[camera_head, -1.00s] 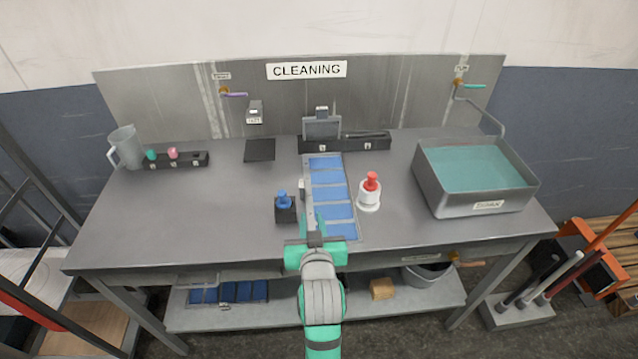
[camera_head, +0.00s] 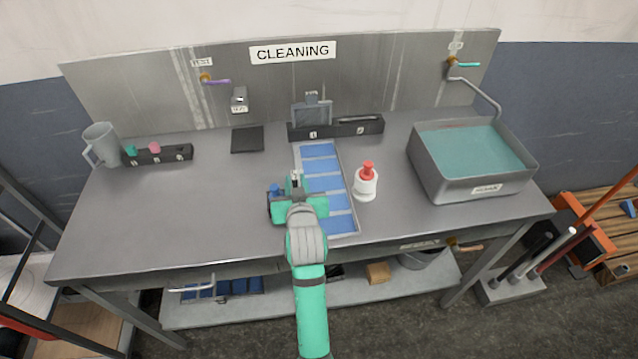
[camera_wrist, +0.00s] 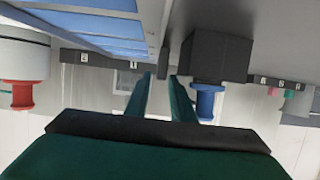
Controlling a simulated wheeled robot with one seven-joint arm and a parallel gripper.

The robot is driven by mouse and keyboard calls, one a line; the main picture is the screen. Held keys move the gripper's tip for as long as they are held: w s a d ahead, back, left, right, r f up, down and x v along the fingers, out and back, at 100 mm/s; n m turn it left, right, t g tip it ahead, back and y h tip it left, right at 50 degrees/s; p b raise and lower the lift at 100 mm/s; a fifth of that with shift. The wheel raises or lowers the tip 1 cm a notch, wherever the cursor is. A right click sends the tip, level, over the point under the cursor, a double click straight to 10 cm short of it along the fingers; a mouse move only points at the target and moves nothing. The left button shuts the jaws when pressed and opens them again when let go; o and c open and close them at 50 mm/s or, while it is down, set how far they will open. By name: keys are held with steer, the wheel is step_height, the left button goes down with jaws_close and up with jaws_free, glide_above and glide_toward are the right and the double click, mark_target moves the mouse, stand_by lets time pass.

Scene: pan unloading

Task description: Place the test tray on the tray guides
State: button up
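A long grey tray with blue panels (camera_head: 354,219) lies on the table and looks like the test tray. It also shows at the upper left of the wrist view (camera_wrist: 146,37). My gripper (camera_head: 295,176) is at the tray's left side, partly covering its near left part. In the wrist view its two green fingers (camera_wrist: 161,76) are apart, with a narrow gap. A thin grey part (camera_wrist: 164,62) of the tray's side, perhaps a handle, shows just beyond the fingertips; I cannot tell whether they touch it. I cannot make out the tray guides.
A blue-topped dark holder (camera_wrist: 216,57) stands close beside my fingers. A white bottle with a red top (camera_head: 365,184) stands right of the tray. A water-filled sink (camera_head: 470,189) is at the right. A black rack (camera_head: 335,130) is behind the tray. The table's left front is clear.

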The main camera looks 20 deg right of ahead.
mark_target(294, 178)
steer(key=shift+x, duration=2)
steer(key=shift+a, duration=0.1)
steer(key=shift+c, duration=0.2)
jaws_close()
steer(key=shift+r, duration=0.1)
